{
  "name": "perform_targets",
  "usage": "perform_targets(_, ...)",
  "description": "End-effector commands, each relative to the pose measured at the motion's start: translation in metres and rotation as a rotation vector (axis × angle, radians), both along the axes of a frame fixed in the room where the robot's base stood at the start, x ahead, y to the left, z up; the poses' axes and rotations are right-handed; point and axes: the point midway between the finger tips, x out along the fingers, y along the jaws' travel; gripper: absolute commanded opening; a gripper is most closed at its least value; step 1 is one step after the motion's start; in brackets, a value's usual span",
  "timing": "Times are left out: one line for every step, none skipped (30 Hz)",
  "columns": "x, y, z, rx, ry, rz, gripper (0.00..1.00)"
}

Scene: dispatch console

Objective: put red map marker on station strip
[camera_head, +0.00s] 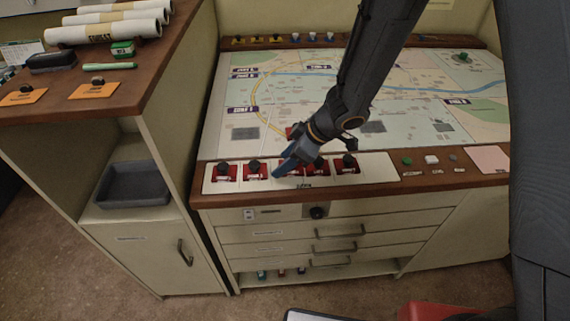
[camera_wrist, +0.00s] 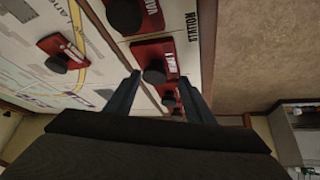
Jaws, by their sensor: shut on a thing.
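The white station strip (camera_head: 378,168) runs along the front edge of the map table. Several red map markers with black knobs stand on it in a row, such as one at the left end (camera_head: 225,172) and one at the right end (camera_head: 347,165). My gripper (camera_head: 284,168) is low over the middle of the strip. In the wrist view its fingers (camera_wrist: 160,92) are around the black knob of a red marker (camera_wrist: 153,52), shut on it. This marker appears at the strip; contact is hard to tell. Another red marker (camera_wrist: 62,52) lies on the map, behind my gripper.
The map (camera_head: 240,115) spreads behind the strip. Green, white and grey pieces (camera_head: 431,159) lie on the wooden edge to the right. A side cabinet with rolled maps (camera_head: 105,30) and orange cards (camera_head: 95,90) stands at left. Drawers (camera_head: 290,235) are below.

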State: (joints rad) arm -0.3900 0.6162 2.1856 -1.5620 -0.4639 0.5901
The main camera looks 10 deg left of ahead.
Motion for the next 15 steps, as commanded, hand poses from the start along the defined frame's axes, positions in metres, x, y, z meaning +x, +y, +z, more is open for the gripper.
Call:
perform_targets(-0.0001,0.0001,-0.0067,-0.001,0.002,-0.001,0.13)
perform_targets(-0.0001,0.0001,-0.0089,0.000,0.001,0.000,0.13)
perform_targets(0.0002,0.0002,-0.0105,0.000,0.000,0.000,0.13)
perform_targets(0.0003,0.0003,-0.0112,0.000,-0.001,-0.001,0.13)
perform_targets(0.0003,0.0004,-0.0112,0.001,-0.001,0.000,0.13)
perform_targets(0.0004,0.0004,-0.0111,0.001,-0.002,0.000,0.13)
perform_targets(0.0004,0.0005,-0.0108,0.001,-0.002,0.000,0.13)
perform_targets(0.0003,0.0004,-0.0107,0.001,-0.002,0.000,0.13)
perform_targets(0.0003,0.0005,-0.0107,0.001,-0.002,0.000,0.13)
perform_targets(0.0003,0.0004,-0.0107,0.001,-0.002,0.000,0.13)
perform_targets(0.0002,0.0005,-0.0108,0.001,-0.002,0.000,0.13)
perform_targets(0.0001,0.0004,-0.0115,0.001,-0.002,0.000,0.13)
perform_targets(0.0002,0.0005,-0.0123,0.001,-0.001,0.001,0.13)
perform_targets(0.0001,0.0005,-0.0132,0.001,-0.001,0.001,0.13)
perform_targets(0.0001,0.0005,-0.0126,0.001,-0.001,0.001,0.55)
